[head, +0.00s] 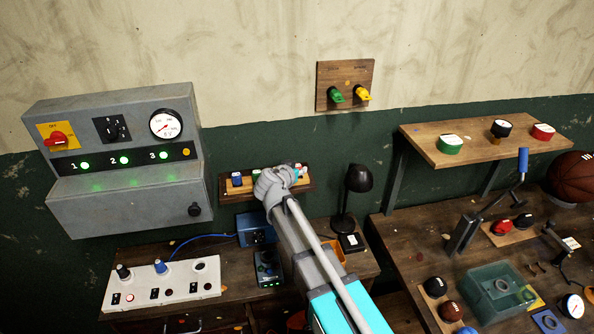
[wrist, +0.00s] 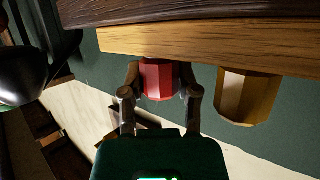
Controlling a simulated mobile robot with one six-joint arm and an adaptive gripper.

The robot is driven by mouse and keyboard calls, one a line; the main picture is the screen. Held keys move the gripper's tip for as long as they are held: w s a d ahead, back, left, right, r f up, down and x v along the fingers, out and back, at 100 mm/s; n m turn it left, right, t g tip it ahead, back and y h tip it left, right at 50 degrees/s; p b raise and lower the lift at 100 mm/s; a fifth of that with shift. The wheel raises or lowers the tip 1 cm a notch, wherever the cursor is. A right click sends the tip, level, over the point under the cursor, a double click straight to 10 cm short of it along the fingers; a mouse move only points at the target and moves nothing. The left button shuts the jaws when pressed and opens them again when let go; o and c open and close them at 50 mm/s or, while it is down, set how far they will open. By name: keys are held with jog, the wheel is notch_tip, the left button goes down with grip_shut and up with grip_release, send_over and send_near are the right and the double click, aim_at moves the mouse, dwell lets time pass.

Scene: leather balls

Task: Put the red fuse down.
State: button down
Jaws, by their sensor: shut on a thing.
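The red fuse (wrist: 158,79) is a faceted red cylinder between the two fingers of my gripper (wrist: 160,92) in the wrist view. My gripper is shut on it. The fuse's end meets, or is very close to, the edge of a light wooden strip (wrist: 215,45); whether it sits in a hole there is hidden. A yellow-orange fuse (wrist: 248,95) stands against the same strip, just right of the gripper. In the head view my gripper (head: 278,180) is at the small wooden rack (head: 240,188) on the wall and covers its middle.
A blue-capped piece (head: 237,179) is in the rack's left end. A black lamp (head: 357,180) stands close on the right. A grey control panel (head: 125,160) with green lights is left. Below are a blue box (head: 255,230) and a white switch block (head: 165,285).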

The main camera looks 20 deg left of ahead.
jog(key=shift+f, duration=0.2)
jog(key=c, duration=0.6)
grip_release()
jog(key=shift+r, duration=0.1)
jog(key=shift+c, duration=0.2)
jog(key=shift+r, duration=0.15)
jog(key=shift+s+r, duration=0.1)
jog(key=d+p+v, duration=0.1)
jog(key=p+v, duration=0.3)
jog(key=v, duration=0.7)
jog(key=shift+s+a+p, duration=0.3)
jog(key=shift+s+a, duration=0.05)
jog(key=shift+a, duration=0.1)
